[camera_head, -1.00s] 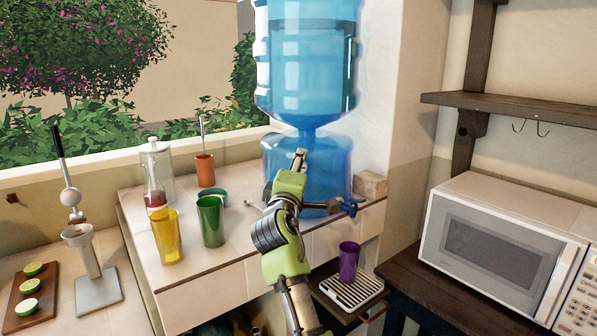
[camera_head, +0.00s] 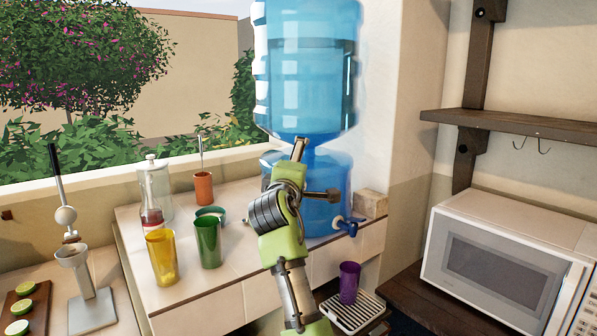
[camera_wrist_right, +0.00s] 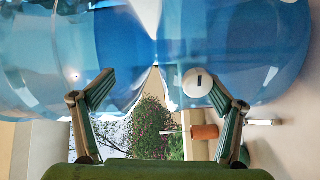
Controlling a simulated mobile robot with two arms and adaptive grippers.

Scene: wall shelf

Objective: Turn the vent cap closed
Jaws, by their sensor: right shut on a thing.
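The blue water bottle (camera_head: 308,75) stands upside down on a rounded blue tank (camera_head: 335,175). A white round cap with a dark slot, the vent cap (camera_wrist_right: 193,87), shows on the tank in the right wrist view. My right gripper (camera_head: 299,150) is at the narrow neck between bottle and tank, covering the cap in the head view. In the wrist view its fingers (camera_wrist_right: 160,80) stand well apart, the right-hand tip against the cap's edge. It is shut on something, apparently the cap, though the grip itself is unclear. My left gripper is out of view.
A blue tap (camera_head: 349,226) juts from the tank, above a purple cup (camera_head: 348,282) on a drip tray. Yellow (camera_head: 163,257) and green (camera_head: 208,242) cups, a glass jar and an orange cup (camera_head: 203,187) stand left on the counter. A microwave (camera_head: 500,250) is right.

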